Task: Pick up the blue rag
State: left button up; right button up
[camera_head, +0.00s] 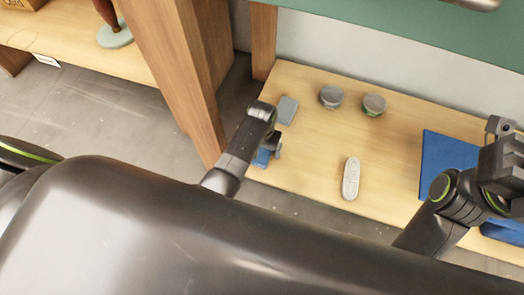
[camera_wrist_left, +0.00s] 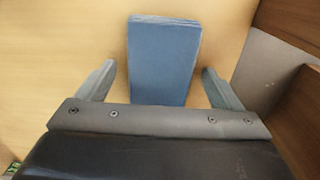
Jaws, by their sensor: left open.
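The blue rag (camera_wrist_left: 163,58) shows in the left wrist view as a flat, folded blue block on the pale wooden surface. In the head view a small patch of blue rag (camera_head: 262,158) shows at the left front edge of the table, partly hidden by my gripper. My left gripper (camera_head: 271,147) is over it. In the left wrist view its two fingers stand wide apart, one on each side of the rag, with a gap on both sides. My right gripper (camera_head: 505,165) is at the right edge of the head view, over a blue mat; its jaws are unclear.
On the wooden table (camera_head: 310,150) are a grey block (camera_head: 287,109), two round tins (camera_head: 331,96) (camera_head: 374,104) and a white oblong object (camera_head: 351,178). The blue mat (camera_head: 445,155) lies at right. A wooden post (camera_head: 175,75) stands left of the table. The table's middle is mostly clear.

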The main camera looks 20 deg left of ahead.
dwell(0.3)
pick_arm(q)
jog(key=c, duration=1.1)
jog(key=shift+o, duration=0.2)
jog(key=shift+r, duration=0.15)
